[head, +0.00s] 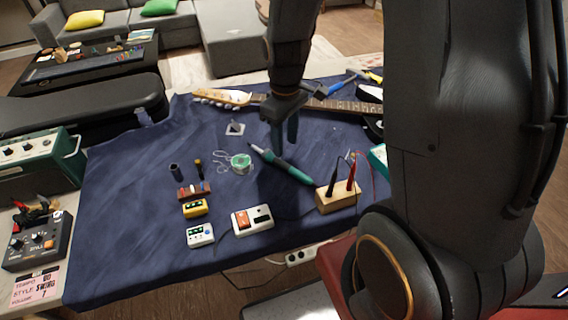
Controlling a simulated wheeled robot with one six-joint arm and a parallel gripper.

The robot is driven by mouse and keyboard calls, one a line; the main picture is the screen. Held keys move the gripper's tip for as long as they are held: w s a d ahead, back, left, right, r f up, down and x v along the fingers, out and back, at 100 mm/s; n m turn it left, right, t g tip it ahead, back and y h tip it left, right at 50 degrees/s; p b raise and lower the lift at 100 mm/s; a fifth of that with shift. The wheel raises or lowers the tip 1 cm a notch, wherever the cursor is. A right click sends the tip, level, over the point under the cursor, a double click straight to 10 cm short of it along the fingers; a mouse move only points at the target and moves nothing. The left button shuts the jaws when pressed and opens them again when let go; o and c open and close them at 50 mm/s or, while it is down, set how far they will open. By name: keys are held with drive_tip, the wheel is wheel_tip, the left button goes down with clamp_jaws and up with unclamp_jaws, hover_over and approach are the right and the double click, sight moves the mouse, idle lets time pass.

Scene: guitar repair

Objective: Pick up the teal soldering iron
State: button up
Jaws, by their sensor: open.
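The teal soldering iron (289,168) lies on the dark blue cloth in the middle of the table. My gripper (284,138) points down over the cloth, at or above the iron's upper part in the picture. Its two dark fingers are apart with nothing seen between them. I cannot tell its exact height above the iron.
A green solder spool (241,163) sits just left of the iron. A wooden block with black and red probes (337,199) stands right of its handle. A guitar neck (325,104) lies behind. Small pedals, including a white and orange one (252,219), are in front. The cloth's left (125,200) is clear.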

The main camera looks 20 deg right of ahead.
sight(284, 163)
drive_tip(key=f, duration=0.4)
drive_tip(key=f+p, duration=0.1)
drive_tip(key=f, duration=0.1)
drive_tip(key=shift+s+a, duration=0.3)
drive_tip(key=shift+a, duration=0.05)
drive_tip(key=shift+f, duration=0.65)
clamp_jaws()
